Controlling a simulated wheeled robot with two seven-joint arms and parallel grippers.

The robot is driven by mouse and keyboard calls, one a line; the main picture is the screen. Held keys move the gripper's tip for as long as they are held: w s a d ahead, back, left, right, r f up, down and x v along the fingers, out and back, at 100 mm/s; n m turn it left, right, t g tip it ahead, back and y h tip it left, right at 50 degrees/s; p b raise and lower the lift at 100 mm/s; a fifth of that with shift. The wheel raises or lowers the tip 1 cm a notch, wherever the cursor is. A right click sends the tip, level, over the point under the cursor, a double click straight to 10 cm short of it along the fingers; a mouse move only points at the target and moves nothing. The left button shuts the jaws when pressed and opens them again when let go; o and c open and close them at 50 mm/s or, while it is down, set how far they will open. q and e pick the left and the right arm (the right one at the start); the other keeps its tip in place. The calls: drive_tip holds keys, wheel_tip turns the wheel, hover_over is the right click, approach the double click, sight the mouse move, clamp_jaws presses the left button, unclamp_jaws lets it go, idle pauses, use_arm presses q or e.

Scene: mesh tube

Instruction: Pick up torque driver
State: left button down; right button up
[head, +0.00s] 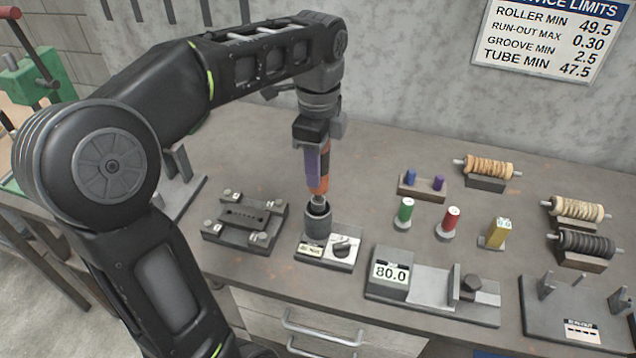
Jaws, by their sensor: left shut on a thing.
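The torque driver (319,178) has an orange and dark handle. It stands upright with its lower end in or just over the dark round cup of a small holder (317,222), which has a dial and a label on its base. I cannot tell whether it is clear of the cup. My left gripper (318,155) comes down from above and is shut on the driver's handle. Its fingers and a purple part hide some of the handle. My right gripper is not in view.
A grey fixture plate (243,221) lies left of the holder. A gauge block marked 80.0 (430,292) is to the right. The table's back middle is clear.

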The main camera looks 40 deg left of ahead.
use_arm(q)
wheel_tip(320, 180, up, 2)
drive_tip(key=shift+r+p, duration=0.15)
drive_tip(key=shift+p, duration=0.2)
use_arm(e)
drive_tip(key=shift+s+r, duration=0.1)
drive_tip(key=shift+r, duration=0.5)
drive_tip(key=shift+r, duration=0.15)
